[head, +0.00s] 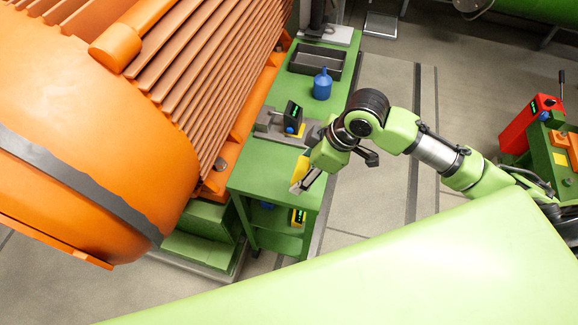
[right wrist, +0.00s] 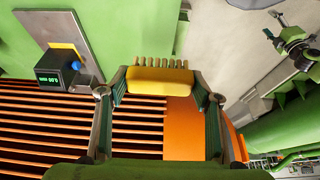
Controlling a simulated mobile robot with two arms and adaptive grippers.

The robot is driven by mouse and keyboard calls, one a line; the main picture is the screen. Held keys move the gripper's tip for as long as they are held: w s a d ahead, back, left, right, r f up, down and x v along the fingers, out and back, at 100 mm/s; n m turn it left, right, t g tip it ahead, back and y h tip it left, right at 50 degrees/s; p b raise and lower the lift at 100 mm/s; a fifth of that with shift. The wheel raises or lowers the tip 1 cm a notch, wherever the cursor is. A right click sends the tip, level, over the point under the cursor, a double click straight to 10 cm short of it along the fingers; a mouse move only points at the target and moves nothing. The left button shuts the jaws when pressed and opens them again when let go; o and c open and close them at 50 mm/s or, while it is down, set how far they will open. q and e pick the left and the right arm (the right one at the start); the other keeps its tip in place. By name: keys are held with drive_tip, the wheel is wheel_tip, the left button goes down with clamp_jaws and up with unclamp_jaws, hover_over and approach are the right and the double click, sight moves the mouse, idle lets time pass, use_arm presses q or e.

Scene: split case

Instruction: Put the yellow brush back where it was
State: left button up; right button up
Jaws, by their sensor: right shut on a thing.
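The yellow brush (right wrist: 160,80) is between the fingers of my right gripper (right wrist: 160,105), bristles pointing up in the right wrist view. In the head view the brush (head: 299,169) shows in part beside my right gripper (head: 303,182), at the right front edge of the green bench top (head: 262,172). The gripper is shut on it. I cannot tell whether the brush touches the bench. My left gripper does not show in the head view.
A black display device (head: 292,115) with a blue knob sits on the bench by grey metal parts (head: 268,124). Behind are a blue bottle (head: 322,84) and a dark tray (head: 315,61). A large orange finned motor (head: 120,130) borders the bench at left. The front bench top is clear.

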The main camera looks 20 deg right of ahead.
sight(300, 159)
drive_tip(key=w, duration=0.1)
drive_tip(key=w+f, duration=0.2)
drive_tip(key=shift+w+a, duration=0.25)
drive_tip(key=shift+w, duration=0.05)
drive_tip(key=w+f, duration=0.1)
drive_tip(key=f, duration=0.1)
drive_tip(key=w+f, duration=0.1)
drive_tip(key=w, duration=0.1)
drive_tip(key=shift+a+f+p, duration=0.2)
drive_tip(key=shift+f+p, duration=0.2)
drive_tip(key=shift+w+f, duration=0.4)
drive_tip(key=shift+f, duration=0.05)
drive_tip(key=shift+w+f, duration=0.2)
drive_tip(key=shift+f, duration=0.05)
wheel_tip(300, 159, down, 2)
drive_tip(key=shift+f+p, duration=0.2)
drive_tip(key=shift+p, duration=0.35)
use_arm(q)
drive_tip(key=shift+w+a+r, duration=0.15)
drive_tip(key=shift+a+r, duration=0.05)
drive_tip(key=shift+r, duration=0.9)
use_arm(e)
drive_tip(key=shift+f, duration=0.35)
drive_tip(key=shift+f, duration=0.15)
drive_tip(key=o, duration=1.1)
drive_tip(key=shift+c, duration=0.2)
